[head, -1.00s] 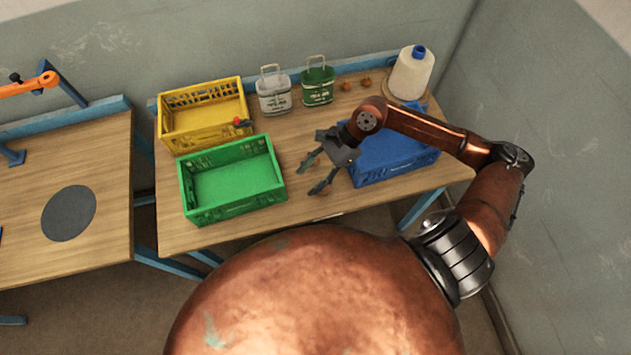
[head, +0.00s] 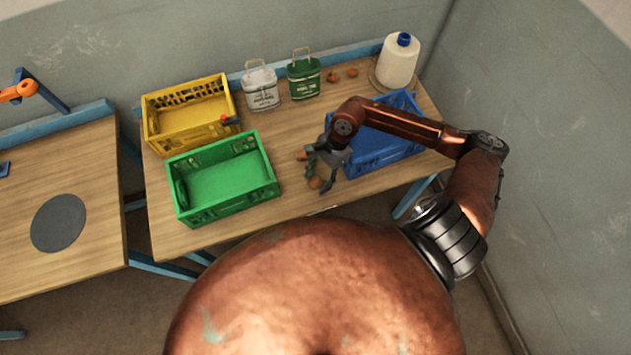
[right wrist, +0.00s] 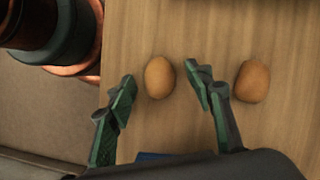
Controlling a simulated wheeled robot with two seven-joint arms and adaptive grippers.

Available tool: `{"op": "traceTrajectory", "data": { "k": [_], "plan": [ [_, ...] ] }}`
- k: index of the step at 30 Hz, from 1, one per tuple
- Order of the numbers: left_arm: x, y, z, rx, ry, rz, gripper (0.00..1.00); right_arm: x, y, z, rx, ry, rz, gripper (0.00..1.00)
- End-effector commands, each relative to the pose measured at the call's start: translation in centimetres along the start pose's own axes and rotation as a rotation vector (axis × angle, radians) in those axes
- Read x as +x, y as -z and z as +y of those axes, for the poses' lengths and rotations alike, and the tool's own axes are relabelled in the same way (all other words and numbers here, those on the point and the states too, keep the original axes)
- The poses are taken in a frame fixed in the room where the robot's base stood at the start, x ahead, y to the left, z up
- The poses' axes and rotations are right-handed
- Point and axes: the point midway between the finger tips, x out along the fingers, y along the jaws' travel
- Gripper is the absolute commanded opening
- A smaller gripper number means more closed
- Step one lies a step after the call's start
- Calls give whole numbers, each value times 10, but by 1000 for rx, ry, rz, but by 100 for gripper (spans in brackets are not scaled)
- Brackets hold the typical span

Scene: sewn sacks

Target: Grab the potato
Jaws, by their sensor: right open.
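Two brown potatoes lie on the wooden table near my right gripper (head: 319,174), which is open and empty. In the right wrist view, one potato (right wrist: 159,77) lies between and slightly beyond the open green fingertips (right wrist: 160,80). It also shows in the head view (head: 315,183), nearer the table's front edge. The other potato (right wrist: 252,81) lies outside the right-hand finger; in the head view it shows farther back (head: 300,155). No contact with a potato is visible. My left gripper is not in view.
A green crate (head: 225,205) stands left of the gripper, a yellow crate (head: 152,128) behind it. A blue crate (head: 385,160) is close on the right. Two tins (head: 262,92) (head: 304,80), small brown items (head: 333,77) and a white jug (head: 398,62) stand at the back.

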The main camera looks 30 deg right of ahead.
Motion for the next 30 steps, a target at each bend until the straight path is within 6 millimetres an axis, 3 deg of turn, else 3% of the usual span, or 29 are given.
{"op": "traceTrajectory", "data": {
  "k": [5,23,30],
  "plan": [
    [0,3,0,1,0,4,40,0,0,0,1,0,0,47],
    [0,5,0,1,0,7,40,0,0,1,2,0,-1,6],
    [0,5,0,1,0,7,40,-1,0,0,1,0,-1,6]
  ]
}}
